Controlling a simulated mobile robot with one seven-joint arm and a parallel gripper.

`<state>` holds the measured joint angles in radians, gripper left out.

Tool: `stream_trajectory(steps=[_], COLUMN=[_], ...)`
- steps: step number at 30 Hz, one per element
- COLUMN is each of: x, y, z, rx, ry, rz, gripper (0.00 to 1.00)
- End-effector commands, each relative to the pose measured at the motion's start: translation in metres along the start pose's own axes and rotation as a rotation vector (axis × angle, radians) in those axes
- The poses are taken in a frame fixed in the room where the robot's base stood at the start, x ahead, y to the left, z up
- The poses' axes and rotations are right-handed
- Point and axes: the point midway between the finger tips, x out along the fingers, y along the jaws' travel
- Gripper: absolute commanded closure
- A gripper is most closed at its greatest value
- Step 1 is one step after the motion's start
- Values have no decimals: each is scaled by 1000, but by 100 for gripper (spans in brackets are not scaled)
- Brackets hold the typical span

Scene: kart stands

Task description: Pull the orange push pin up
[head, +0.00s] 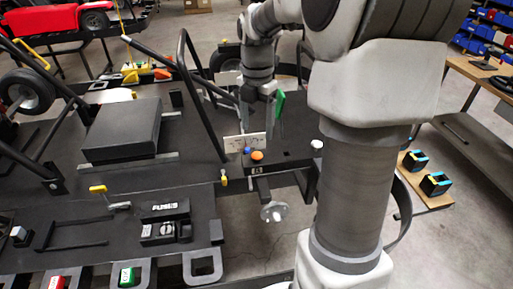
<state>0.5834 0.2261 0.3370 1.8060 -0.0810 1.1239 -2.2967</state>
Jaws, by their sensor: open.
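The orange push pin (257,155) is a small round knob on top of a black box (283,166) at the edge of the kart stand. A blue knob (247,150) stands just to its left, near a white label plate (234,144). My gripper (260,115) points down above and behind the orange push pin, apart from it in the picture. It is open, and I see nothing between its fingers. The fingertips are small and partly blend with the background, so their exact gap and height above the box are hard to tell.
A white knob (317,144) stands at the right of the box, and a grey handwheel (273,212) hangs below its front. Black frame tubes (200,98) rise to the left. A green piece (280,104) shows beside my gripper. Bare floor (250,244) lies in front.

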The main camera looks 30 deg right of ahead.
Motion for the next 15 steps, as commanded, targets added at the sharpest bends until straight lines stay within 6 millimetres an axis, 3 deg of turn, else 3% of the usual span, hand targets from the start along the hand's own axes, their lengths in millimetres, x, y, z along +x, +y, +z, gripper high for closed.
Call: stream_trajectory(steps=[7, 15], x=[50, 80], y=[0, 0], z=[0, 0], rx=[0, 1], ry=[3, 0], rz=[-3, -1], gripper=[26, 26])
